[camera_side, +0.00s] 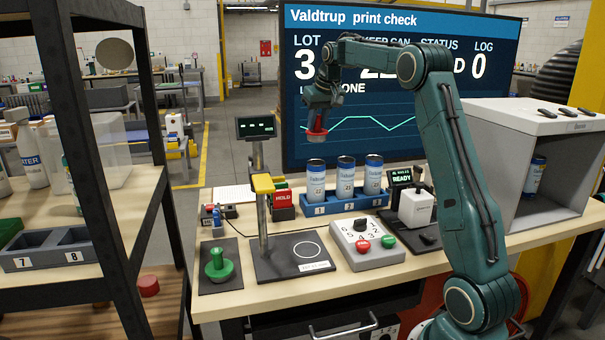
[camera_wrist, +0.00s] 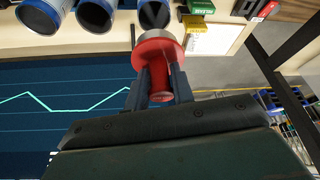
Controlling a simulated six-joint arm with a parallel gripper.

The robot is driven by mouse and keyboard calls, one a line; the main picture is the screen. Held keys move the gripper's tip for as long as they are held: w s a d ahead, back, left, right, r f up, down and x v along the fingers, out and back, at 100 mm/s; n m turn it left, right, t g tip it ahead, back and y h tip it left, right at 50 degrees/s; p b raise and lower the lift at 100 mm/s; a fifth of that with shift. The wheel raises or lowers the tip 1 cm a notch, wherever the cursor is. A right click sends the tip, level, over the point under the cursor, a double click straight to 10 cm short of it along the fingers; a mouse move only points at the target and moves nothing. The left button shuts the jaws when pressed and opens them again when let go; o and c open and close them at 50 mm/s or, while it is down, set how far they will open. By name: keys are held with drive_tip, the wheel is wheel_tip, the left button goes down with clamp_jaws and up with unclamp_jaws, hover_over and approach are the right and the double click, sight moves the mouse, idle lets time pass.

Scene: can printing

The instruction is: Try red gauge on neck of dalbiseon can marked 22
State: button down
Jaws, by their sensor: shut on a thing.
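My gripper (camera_side: 318,112) is shut on the red gauge (camera_side: 317,135), held in the air. In the camera_side view the gauge appears above the left can (camera_side: 316,182), apart from it. In the camera_wrist view the gripper's fingers (camera_wrist: 161,82) grip the gauge's stem, with its wide red disc (camera_wrist: 158,50) outward. Three blue-and-white cans stand upright in a blue rack: the left one, a middle can (camera_side: 346,178) and a right can (camera_side: 373,175). Their printed numbers are too small to read surely. Their open tops, including one dark mouth (camera_wrist: 154,14), show in the camera_wrist view.
A green gauge (camera_side: 218,264) stands on a dark mat at left. A yellow-topped post stand (camera_side: 264,218), grey button box (camera_side: 366,243), white device (camera_side: 415,207) and red HOLD block (camera_side: 283,207) crowd the bench. A white box (camera_side: 493,112) at right holds another can (camera_side: 535,176).

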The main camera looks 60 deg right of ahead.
sight(319, 132)
drive_tip(key=shift+f, duration=0.15)
drive_tip(key=shift+f, duration=2.75)
drive_tip(key=shift+f, duration=0.65)
idle(1.3)
drive_tip(key=shift+r, duration=0.2)
drive_tip(key=shift+r, duration=3.35)
drive_tip(key=shift+w+a, duration=0.1)
drive_tip(key=shift+a, duration=0.05)
